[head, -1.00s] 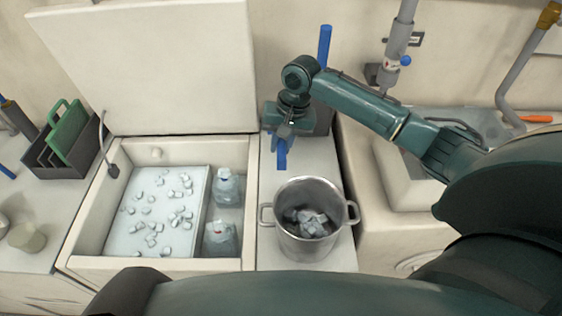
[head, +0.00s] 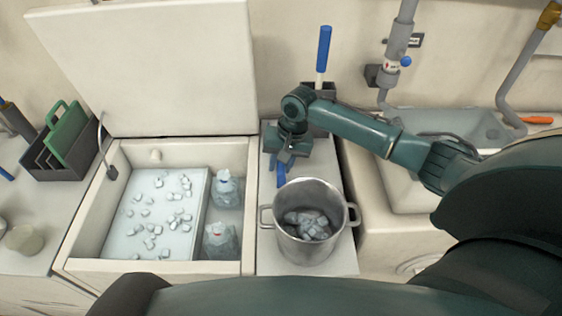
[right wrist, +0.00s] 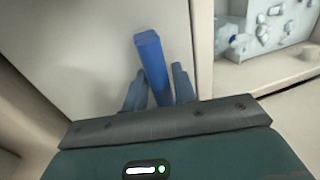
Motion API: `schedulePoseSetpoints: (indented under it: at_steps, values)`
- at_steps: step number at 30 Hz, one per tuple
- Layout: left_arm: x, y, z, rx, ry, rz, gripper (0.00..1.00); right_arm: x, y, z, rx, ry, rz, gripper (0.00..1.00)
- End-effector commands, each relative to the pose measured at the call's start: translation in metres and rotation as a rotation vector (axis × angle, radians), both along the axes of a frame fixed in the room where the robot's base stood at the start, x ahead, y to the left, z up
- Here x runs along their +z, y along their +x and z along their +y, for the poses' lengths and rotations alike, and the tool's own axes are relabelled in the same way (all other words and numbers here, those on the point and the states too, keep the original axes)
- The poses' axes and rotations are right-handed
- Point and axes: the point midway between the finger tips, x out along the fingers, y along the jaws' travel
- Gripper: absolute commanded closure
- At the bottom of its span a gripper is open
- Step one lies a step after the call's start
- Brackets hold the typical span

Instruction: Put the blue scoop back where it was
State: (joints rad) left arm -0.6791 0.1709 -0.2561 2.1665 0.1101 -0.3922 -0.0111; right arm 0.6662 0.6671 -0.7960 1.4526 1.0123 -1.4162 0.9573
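The blue scoop (head: 281,176) is at my right gripper (head: 285,160), low over the narrow white counter, just behind and left of the steel pot. In the right wrist view its blue bar (right wrist: 153,62) stands between the two fingers, which close on its sides. Only the blue part shows; the rest is hidden by the gripper. I cannot tell whether it touches the counter. My left gripper is out of view.
The steel pot (head: 284,241) holds pale cubes. Left of it is an open icebox (head: 252,190) with ice pieces and two bottles. A blue-handled tool (head: 324,50) stands in a dark holder (head: 326,122) behind my right arm. A sink (head: 478,130) is at right.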

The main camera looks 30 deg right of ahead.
Motion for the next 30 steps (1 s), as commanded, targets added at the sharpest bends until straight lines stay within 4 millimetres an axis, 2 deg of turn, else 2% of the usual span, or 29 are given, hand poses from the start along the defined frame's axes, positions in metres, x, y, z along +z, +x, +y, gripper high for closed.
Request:
schedulePoseSetpoints:
  at_steps: [5,14,17,24,30]
  values:
    - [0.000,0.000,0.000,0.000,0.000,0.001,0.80,0.000,0.000,0.000,0.000,0.000,0.000,0.59]
    - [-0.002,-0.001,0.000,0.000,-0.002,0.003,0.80,0.005,0.000,0.000,0.002,0.000,-0.002,0.59]
    - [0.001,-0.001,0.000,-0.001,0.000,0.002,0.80,0.017,-0.001,-0.003,0.000,0.000,-0.002,0.59]
    - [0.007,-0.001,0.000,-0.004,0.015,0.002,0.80,0.068,-0.005,-0.012,0.000,-0.001,-0.004,0.59]
    - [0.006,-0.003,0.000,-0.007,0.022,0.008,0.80,0.103,-0.008,-0.018,0.000,0.000,-0.002,0.59]
